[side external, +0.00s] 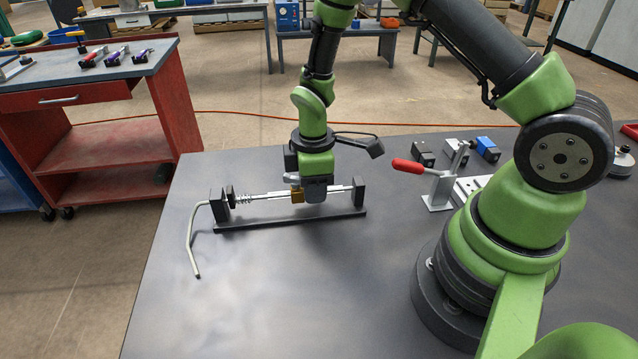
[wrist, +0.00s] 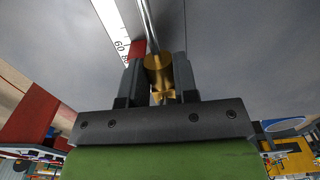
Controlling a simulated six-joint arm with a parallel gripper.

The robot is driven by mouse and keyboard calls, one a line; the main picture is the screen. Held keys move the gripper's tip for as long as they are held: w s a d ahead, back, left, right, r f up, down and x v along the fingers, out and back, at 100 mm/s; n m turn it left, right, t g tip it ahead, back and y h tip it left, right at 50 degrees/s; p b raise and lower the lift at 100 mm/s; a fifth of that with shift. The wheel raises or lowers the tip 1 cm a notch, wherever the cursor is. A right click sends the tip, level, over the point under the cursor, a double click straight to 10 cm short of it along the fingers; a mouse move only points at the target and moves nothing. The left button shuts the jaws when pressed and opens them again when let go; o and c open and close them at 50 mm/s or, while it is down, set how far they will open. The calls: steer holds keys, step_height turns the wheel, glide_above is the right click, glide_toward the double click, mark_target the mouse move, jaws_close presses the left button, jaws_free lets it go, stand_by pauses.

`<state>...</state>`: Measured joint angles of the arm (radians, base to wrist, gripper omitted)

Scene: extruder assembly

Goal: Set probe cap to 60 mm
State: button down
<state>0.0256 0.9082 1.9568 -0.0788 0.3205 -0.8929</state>
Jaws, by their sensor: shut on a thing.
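The probe cap looks to be the brass-coloured piece (side external: 297,195) on the silver rod (side external: 262,196) of the extruder assembly. My gripper (side external: 309,192) is over the rod from above. In the wrist view its two dark fingers (wrist: 158,78) are closed on the brass cap (wrist: 158,66), one on each side. A white scale strip (wrist: 113,32) runs beside the rod, with "60" readable near the left finger. A red patch (wrist: 138,48) lies between the scale and the cap. The cap's exact reading on the scale cannot be told.
The rod sits between dark end blocks (side external: 217,203) on a dark base bar (side external: 290,220). A bent grey handle (side external: 190,240) hangs at its left end. A red-handled clamp (side external: 438,185) and small blocks (side external: 423,153) stand to the right. The front of the table is clear.

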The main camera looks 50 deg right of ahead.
steer(key=shift+w+a, duration=0.1)
steer(key=shift+a, duration=0.05)
steer(key=c, duration=0.9)
jaws_free()
steer(key=shift+r, duration=0.1)
step_height(320, 180, up, 10)
steer(key=s+a+r+m+t, duration=0.1)
steer(key=s+r+m+t, duration=0.35)
steer(key=r, duration=0.75)
steer(key=s+a+r+m+t+y, duration=0.2)
steer(key=s+r+m, duration=0.3)
steer(key=s+m, duration=0.3)
steer(key=s, duration=0.3)
steer(key=shift+r+t, duration=0.2)
steer(key=shift+t, duration=0.15)
